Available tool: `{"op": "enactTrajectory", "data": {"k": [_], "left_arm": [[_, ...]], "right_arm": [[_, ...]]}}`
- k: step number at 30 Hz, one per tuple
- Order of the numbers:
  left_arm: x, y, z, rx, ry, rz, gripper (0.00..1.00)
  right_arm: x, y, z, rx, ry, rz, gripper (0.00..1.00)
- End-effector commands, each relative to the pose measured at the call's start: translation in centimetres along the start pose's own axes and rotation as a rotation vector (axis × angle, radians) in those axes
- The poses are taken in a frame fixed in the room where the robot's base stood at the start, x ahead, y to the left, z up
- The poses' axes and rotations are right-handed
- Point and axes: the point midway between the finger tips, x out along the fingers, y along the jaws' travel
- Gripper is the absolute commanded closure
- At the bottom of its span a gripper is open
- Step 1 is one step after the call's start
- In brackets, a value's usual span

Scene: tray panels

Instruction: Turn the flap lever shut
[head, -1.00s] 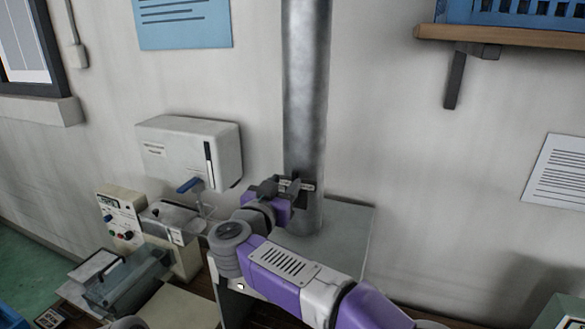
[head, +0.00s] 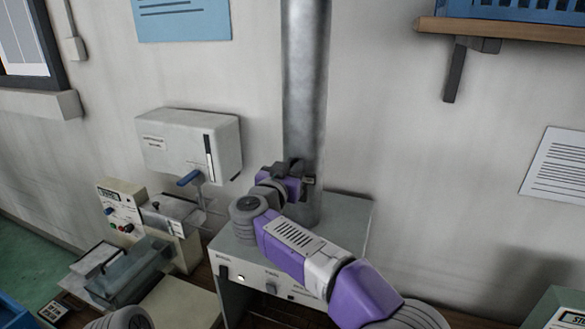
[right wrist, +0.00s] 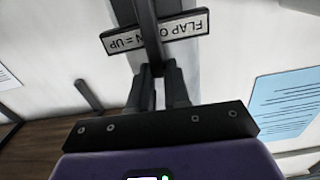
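The flap lever (right wrist: 147,25) is a dark bar on the upright grey metal pipe (head: 305,80). A white label (right wrist: 120,41) reading "FLAP O…N = UP" lies behind it, upside down in the right wrist view and partly covered by the lever. My right gripper (right wrist: 158,72) has its two dark fingers close together with the lever's end between them, and looks shut on it. In the head view my right gripper (head: 296,172) is at the pipe's lower part and hides most of the lever, so its angle is hard to tell there. My left gripper is out of view.
A grey bench unit (head: 345,215) with knobs stands under the pipe. A white wall box (head: 185,140) with a blue handle (head: 189,178) and a small control panel (head: 122,215) are to the left. A wooden shelf (head: 500,33) is at upper right.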

Motion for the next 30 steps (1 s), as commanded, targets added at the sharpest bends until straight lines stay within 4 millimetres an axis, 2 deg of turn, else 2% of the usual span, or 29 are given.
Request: {"op": "enactTrajectory", "data": {"k": [10,21,30], "left_arm": [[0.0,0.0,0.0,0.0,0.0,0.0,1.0],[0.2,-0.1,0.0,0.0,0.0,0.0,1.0],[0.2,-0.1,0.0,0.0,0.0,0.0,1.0]], "right_arm": [[0.0,0.1,0.0,0.008,0.0,0.0,1.0],[0.0,1.9,0.2,0.229,-0.001,0.0,1.0],[0.0,2.0,0.3,0.249,-0.001,0.0,1.0]]}}
